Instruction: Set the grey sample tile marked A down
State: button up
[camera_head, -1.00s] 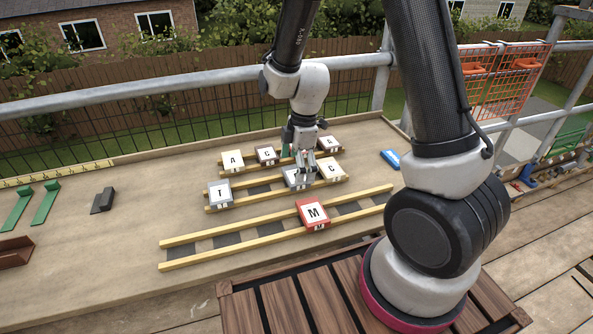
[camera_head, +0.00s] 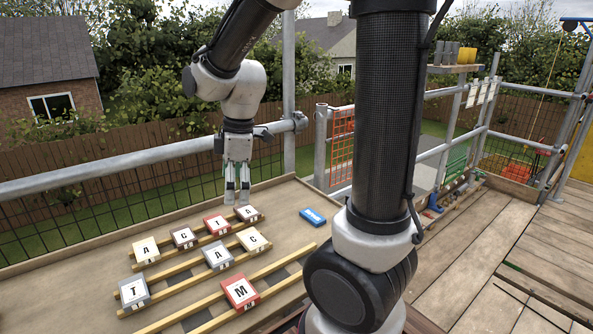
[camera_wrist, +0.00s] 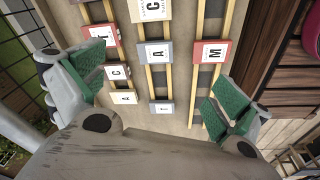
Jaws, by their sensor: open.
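The grey sample tile marked A (camera_head: 217,254) lies on the wooden rails of the middle rack, between the grey T tile (camera_head: 133,291) and the cream C tile (camera_head: 253,240). It also shows in the wrist view (camera_wrist: 155,52), lying across two rails, face up. My gripper (camera_head: 237,198) is open and empty. It is raised above and behind the racks, apart from the tile. In the wrist view its green-padded fingers stand wide apart, with nothing between them.
The back rack holds several tiles, including a cream A (camera_head: 146,250) and a red T (camera_head: 217,225). A red M tile (camera_head: 240,292) sits on the front rack. A blue object (camera_head: 313,216) lies on the board to the right. A metal guard rail runs behind.

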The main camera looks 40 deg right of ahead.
jog(key=s+d+r+m+t, duration=0.1)
jog(key=s+d+r+m, duration=0.3)
jog(key=s+m, duration=0.2)
jog(key=s+d+r+m+t+h, duration=0.1)
jog(key=s+d+r+m+t, duration=0.1)
jog(key=s+d+r+m, duration=0.2)
jog(key=s+d+m, duration=0.1)
jog(key=s+m, duration=0.2)
jog(key=s, duration=0.2)
jog(key=shift+s+d+r+m, duration=0.15)
jog(key=shift+s+r+m, duration=0.1)
jog(key=shift+r+m, duration=0.05)
